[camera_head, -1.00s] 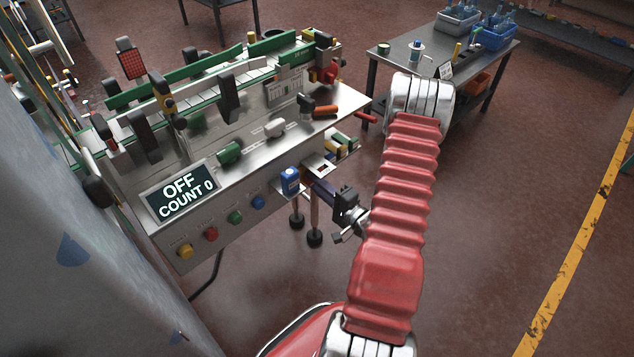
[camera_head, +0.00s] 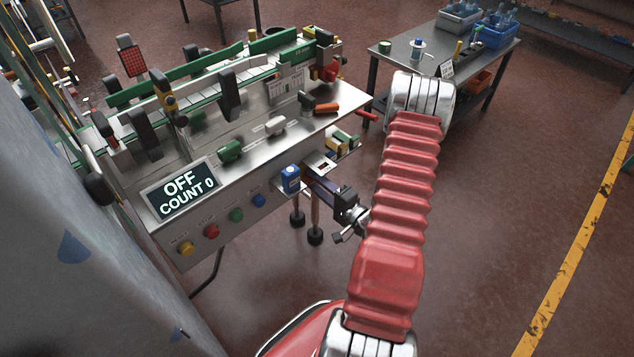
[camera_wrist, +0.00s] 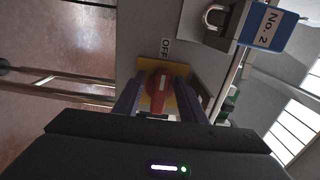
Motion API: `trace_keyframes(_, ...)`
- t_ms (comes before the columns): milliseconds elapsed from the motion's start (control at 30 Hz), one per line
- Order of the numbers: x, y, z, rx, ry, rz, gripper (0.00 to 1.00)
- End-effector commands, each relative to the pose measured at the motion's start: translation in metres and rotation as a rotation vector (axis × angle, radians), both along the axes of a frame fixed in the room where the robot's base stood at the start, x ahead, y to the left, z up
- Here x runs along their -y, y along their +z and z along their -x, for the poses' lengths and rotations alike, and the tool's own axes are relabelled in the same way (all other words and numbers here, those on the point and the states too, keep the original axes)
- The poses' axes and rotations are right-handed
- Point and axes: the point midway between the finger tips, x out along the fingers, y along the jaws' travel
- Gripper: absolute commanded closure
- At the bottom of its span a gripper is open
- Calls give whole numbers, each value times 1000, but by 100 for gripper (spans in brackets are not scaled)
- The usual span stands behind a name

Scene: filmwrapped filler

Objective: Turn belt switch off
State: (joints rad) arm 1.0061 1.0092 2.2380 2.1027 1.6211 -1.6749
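The belt switch (camera_wrist: 157,95) shows in the wrist view as a red knob on a yellow plate, with an "OFF" label beside it. My gripper (camera_wrist: 157,102) has one dark purple finger on each side of the knob, with gaps that look open. Whether the fingertips touch the plate I cannot tell. In the head view my gripper (camera_head: 314,177) is at the right end of the machine's front panel, and the knob is hidden there. The machine's display (camera_head: 183,190) reads "OFF" and "COUNT 0".
Yellow (camera_head: 186,248), red (camera_head: 211,231), green (camera_head: 236,214) and blue (camera_head: 259,200) buttons line the panel. A metal table (camera_head: 398,52) with bins stands behind at right. The floor at right is clear.

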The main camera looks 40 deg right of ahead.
Motion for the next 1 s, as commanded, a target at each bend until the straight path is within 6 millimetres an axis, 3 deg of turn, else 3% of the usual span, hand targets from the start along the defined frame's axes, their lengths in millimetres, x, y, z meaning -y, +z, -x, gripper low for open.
trace_keyframes(367,2,1,10,1,-4,0,62)
trace_keyframes(1000,4,0,85,1,-5,0,62)
